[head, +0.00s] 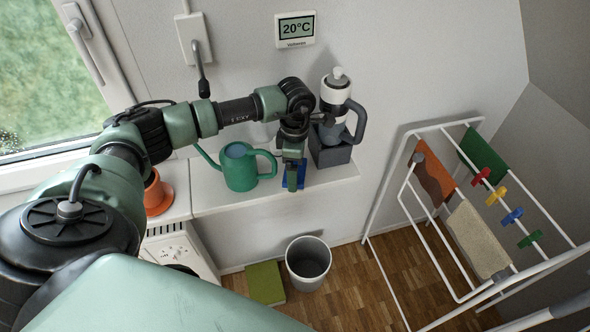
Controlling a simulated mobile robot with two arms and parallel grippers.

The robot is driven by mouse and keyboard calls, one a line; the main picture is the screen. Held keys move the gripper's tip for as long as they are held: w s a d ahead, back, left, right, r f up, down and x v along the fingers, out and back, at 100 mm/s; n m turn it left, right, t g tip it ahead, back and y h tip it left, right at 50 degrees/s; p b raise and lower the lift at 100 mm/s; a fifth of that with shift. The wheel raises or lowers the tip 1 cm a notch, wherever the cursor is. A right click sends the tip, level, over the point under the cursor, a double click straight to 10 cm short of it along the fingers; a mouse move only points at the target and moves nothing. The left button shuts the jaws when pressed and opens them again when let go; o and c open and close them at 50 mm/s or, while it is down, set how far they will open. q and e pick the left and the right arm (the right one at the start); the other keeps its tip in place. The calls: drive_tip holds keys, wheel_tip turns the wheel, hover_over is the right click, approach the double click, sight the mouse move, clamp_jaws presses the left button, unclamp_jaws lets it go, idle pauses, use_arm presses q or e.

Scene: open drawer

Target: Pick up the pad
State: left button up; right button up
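My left gripper (293,184) hangs down over the white shelf, its arm coming in from the left. A small blue flat thing (301,173), perhaps the pad, shows right behind and beside its fingers. The gripper covers part of it, and I cannot tell whether the fingers touch or hold it. A flat olive-green block (265,283), also pad-like, lies on the floor left of the bin. My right gripper is not in view.
A green watering can (241,170) stands just left of the gripper. A grey-and-white bottle-like device with a handle (334,105) stands on a dark box (330,152) at right. The white shelf (215,198) ends there. Below are a bin (308,258) and drying rack (407,185).

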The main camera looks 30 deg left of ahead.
use_arm(q)
wheel_tip(320, 180, up, 20)
drive_tip(key=b, duration=0.5)
drive_tip(key=shift+f, duration=0.2)
